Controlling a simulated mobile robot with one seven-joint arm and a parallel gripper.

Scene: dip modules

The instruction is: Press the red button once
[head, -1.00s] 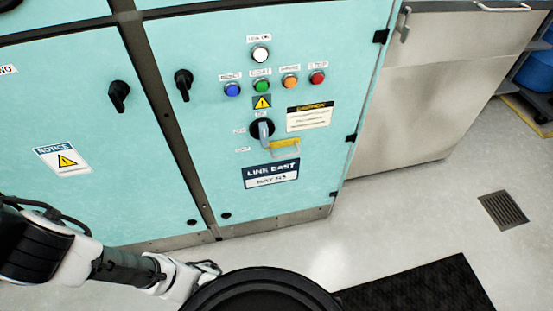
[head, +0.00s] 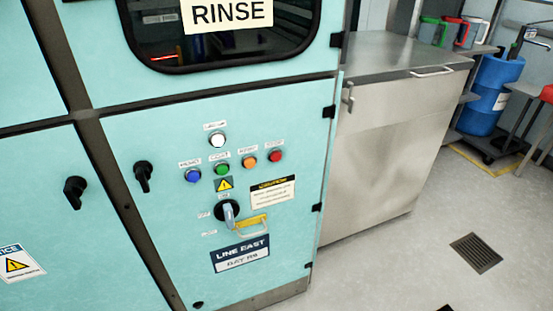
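The red button (head: 275,156) is a small round button on the teal cabinet door (head: 290,225). It is the rightmost in a row with a blue button (head: 193,175), a green button (head: 222,170) and an orange button (head: 249,162). A white round button or lamp (head: 217,140) sits above the row. Small labels sit above each; the print is too small to read surely. My gripper is not in view.
A rotary switch (head: 228,209) with a yellow piece beside it sticks out below the buttons. Black door handles (head: 142,175) protrude at left. A steel cabinet (head: 385,150) stands at right, with open floor (head: 400,265) in front.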

